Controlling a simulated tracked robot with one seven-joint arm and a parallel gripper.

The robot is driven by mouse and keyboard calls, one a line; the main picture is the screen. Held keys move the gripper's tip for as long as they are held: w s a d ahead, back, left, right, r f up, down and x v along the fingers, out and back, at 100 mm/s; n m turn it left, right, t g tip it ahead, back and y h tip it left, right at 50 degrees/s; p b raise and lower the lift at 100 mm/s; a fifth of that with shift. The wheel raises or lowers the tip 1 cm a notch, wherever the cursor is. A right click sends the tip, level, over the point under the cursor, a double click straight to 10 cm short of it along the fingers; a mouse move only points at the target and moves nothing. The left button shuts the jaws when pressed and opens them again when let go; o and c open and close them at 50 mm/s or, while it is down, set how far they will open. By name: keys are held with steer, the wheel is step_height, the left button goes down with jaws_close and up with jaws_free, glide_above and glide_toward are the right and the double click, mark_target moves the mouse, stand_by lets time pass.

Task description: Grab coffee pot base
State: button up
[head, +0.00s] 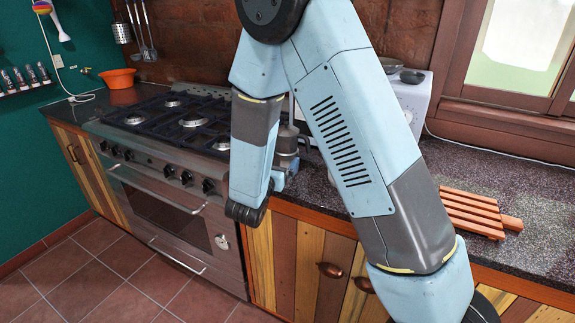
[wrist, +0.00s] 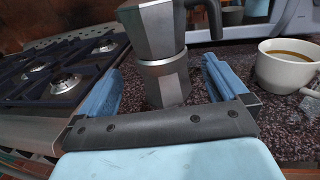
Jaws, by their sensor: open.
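The coffee pot (wrist: 158,52) is a silver faceted moka pot with a dark handle at its upper right. It stands upright on the dark speckled counter in the wrist view. Its base (wrist: 166,84) is the lower metal part, between the two blue fingers of my gripper (wrist: 160,85). The fingers are open, with a gap on each side of the base. In the head view, part of the pot (head: 288,140) shows behind my arm, and my arm hides much of it.
A white cup of coffee (wrist: 286,66) stands right of the pot. The stove (head: 165,145) is at the left. A white appliance (head: 408,95) is behind. A wooden rack (head: 472,212) lies on the right of the counter (head: 500,180), which has clear room around it.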

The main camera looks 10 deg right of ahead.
mark_target(284, 155)
steer(key=shift+f+x, duration=0.1)
steer(key=shift+x, duration=1.95)
steer(key=shift+f+x, duration=0.15)
steer(key=shift+x, duration=1.9)
steer(key=shift+c, duration=0.3)
steer(key=c, duration=1)
steer(key=shift+r, duration=0.1)
